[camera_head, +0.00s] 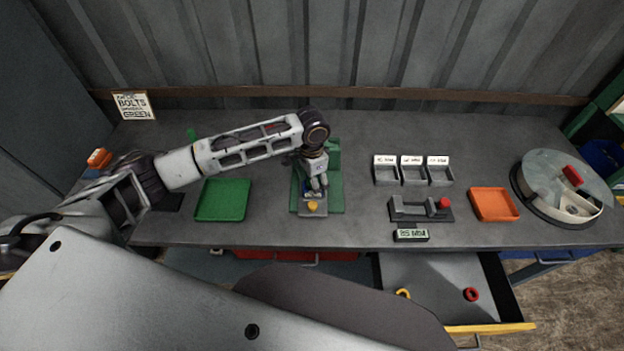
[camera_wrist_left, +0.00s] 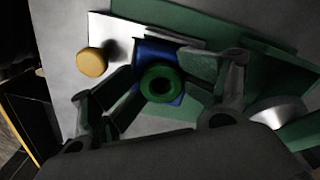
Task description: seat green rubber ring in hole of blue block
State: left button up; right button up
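The green rubber ring (camera_wrist_left: 160,84) shows in the left wrist view between the fingertips of my left gripper (camera_wrist_left: 162,90); the fingers appear closed on its two sides. The blue block (camera_wrist_left: 152,52) is directly behind the ring, held at a grey metal fixture with a yellow knob (camera_wrist_left: 92,62). Whether the ring touches the block or sits in its hole cannot be told, as the ring covers the hole. In the head view my left gripper (camera_head: 317,187) points down over the fixture (camera_head: 313,210). The ring is too small to make out there. My right gripper is not in view.
A green tray (camera_head: 222,200) lies left of the fixture. Three small bins (camera_head: 413,172), a gauge with a red knob (camera_head: 420,208), an orange tray (camera_head: 494,204) and a round lidded drum (camera_head: 562,190) stand to the right. An open drawer (camera_head: 440,300) juts out below the bench.

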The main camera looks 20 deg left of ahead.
pick_arm(q)
jog(key=shift+s+r, duration=0.1)
jog(key=shift+s, duration=0.05)
dwell(0.5)
jog(key=shift+r+b, duration=0.4)
jog(key=shift+r, duration=0.1)
notch_tip(320, 180, up, 12)
dwell(1.0)
